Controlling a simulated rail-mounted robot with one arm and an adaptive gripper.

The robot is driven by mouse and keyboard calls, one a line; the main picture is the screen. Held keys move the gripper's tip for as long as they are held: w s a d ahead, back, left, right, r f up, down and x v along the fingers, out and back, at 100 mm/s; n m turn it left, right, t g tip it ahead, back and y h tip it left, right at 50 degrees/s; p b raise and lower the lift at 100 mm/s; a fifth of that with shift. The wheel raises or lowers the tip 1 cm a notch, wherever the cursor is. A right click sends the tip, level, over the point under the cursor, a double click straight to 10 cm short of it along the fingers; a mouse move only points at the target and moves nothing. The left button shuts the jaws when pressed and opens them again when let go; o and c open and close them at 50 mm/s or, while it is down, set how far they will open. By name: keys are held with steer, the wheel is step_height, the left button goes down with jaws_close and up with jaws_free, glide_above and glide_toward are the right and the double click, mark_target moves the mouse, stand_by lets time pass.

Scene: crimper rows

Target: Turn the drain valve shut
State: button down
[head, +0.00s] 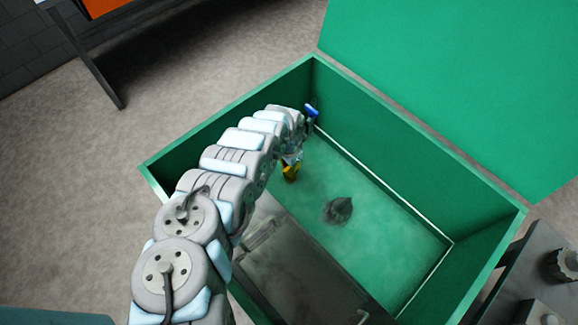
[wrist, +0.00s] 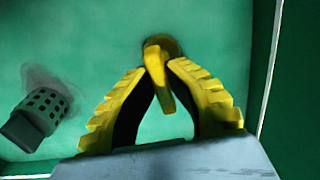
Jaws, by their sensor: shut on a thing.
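The drain valve shows in the wrist view as a yellow lever handle (wrist: 157,66) on a dark round base at the green tank floor. My gripper (wrist: 160,76) has its two yellow ridged fingers on either side of the handle and is shut on it. The handle points down the picture, toward the palm. In the head view my gripper (head: 291,172) is low inside the tank, near its far left corner, and my arm hides the valve.
A green open tank (head: 425,161) surrounds my gripper with upright walls. Bare floor (head: 385,240) lies to the right in the head view.

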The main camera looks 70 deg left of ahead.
steer(key=shift+m+p, duration=0.3)
steer(key=shift+p, duration=0.05)
steer(key=shift+d+m+p, duration=0.1)
steer(key=shift+m+p, duration=0.45)
steer(key=shift+m, duration=0.05)
steer(key=shift+m+p, duration=0.4)
steer(key=shift+m, duration=0.4)
steer(key=m, duration=0.5)
steer(key=shift+a+f, duration=0.1)
steer(key=shift+a, duration=0.2)
steer(key=m, duration=0.4)
steer(key=shift+a+m, duration=0.15)
steer(key=shift+m, duration=0.25)
steer(key=m, duration=0.4)
steer(key=shift+w+a+m+b, duration=0.1)
steer(key=shift+w+m+b, duration=0.1)
steer(key=shift+m+b, duration=0.15)
